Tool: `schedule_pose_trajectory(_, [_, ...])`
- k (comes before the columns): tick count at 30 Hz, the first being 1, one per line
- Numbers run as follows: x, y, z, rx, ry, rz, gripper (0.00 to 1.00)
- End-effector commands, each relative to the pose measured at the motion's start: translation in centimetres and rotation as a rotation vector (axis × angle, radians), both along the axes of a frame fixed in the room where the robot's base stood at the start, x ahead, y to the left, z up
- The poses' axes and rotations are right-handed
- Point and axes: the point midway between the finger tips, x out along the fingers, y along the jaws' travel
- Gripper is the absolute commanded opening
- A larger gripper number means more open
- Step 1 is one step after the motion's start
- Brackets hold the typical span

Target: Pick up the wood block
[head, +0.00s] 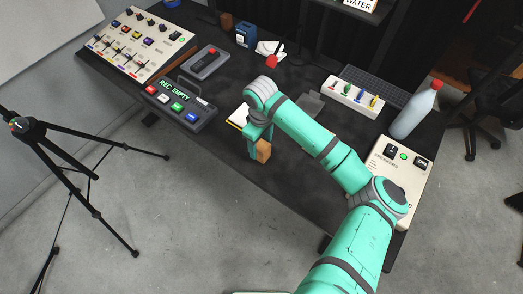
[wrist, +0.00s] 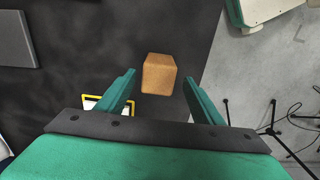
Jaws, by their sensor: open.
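The wood block (head: 263,151) is a small tan-brown block on the dark table near its front edge. In the wrist view the wood block (wrist: 159,74) lies ahead of my gripper (wrist: 157,84), roughly centred between the two fingertips. My gripper (head: 258,148) is open, with teal fingers spread to the left and right of the block. In the head view one finger shows beside the block's left side, and the arm hides part of the gripper. I cannot tell whether either finger touches the block.
The dark table (head: 290,180) has a control panel reading REC EMPTY (head: 180,104), a mixer panel (head: 138,44), a power strip (head: 353,97), a bottle (head: 416,110) and a breaker box (head: 410,165). A yellow-edged item (wrist: 105,103) lies beside the left finger. A tripod (head: 75,175) stands on the floor.

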Motion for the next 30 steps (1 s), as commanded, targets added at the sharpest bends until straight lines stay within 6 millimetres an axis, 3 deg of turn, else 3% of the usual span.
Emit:
schedule_pose_trajectory(12, [0.1, -0.5, -4.7, -0.001, 0.000, 0.000, 0.61])
schedule_pose_trajectory(22, [0.2, -0.5, -5.3, 0.000, -0.001, 0.000, 0.61])
schedule_pose_trajectory(28, [0.2, -0.5, -5.3, 0.000, -0.001, 0.000, 0.14])
schedule_pose_trajectory(30, [0.2, -0.5, -5.3, 0.000, -0.001, 0.000, 0.14])
